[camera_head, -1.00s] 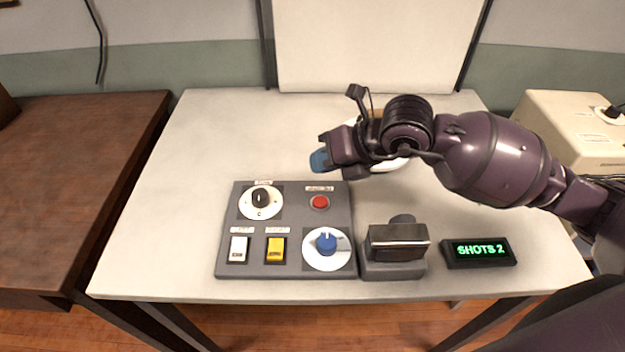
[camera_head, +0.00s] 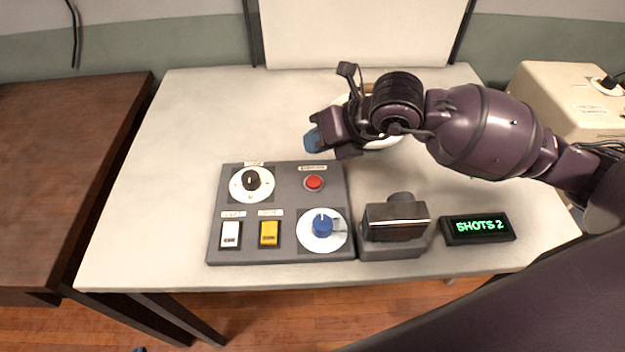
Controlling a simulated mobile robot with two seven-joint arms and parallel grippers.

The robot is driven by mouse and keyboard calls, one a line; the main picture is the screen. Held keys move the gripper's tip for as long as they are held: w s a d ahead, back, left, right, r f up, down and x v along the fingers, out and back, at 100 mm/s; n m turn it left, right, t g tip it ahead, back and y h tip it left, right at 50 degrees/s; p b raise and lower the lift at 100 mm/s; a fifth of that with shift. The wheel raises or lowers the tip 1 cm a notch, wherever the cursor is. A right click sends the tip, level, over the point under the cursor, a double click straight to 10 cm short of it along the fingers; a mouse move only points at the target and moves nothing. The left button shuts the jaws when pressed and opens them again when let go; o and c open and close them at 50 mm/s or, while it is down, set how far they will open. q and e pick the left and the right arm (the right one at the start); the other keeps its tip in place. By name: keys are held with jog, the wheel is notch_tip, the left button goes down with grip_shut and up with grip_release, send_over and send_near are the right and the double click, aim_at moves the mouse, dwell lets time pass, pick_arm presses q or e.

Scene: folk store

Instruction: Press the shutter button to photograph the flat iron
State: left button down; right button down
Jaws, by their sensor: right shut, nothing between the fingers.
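The grey control panel (camera_head: 283,247) lies on the table, with a red button (camera_head: 314,183) at its upper right. A small label sits above the button. I cannot read it. The camera (camera_head: 396,222) stands right of the panel on a grey base. My right gripper (camera_head: 313,141) is shut and empty, with its blue fingertips above and behind the red button, apart from it. A round white stand (camera_head: 385,143) is mostly hidden behind my right gripper and wrist. I cannot make out the flat iron there. My left gripper is not recognisable in view.
The panel also has a black knob (camera_head: 251,181), a blue knob (camera_head: 322,224), a white switch (camera_head: 230,234) and a yellow switch (camera_head: 269,233). A display (camera_head: 478,229) reads SHOTS 2. A white backdrop (camera_head: 360,30) stands behind. The table's left side (camera_head: 160,170) is clear.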

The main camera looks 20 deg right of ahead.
jog(key=b, duration=0.2)
send_over(316, 179)
notch_tip(316, 179, down, 4)
jog(key=shift+f, duration=0.1)
jog(key=shift+f+b, duration=0.5)
jog(key=shift+f, duration=0.65)
dwell(0.6)
dwell(0.4)
jog(key=shift+f, duration=0.4)
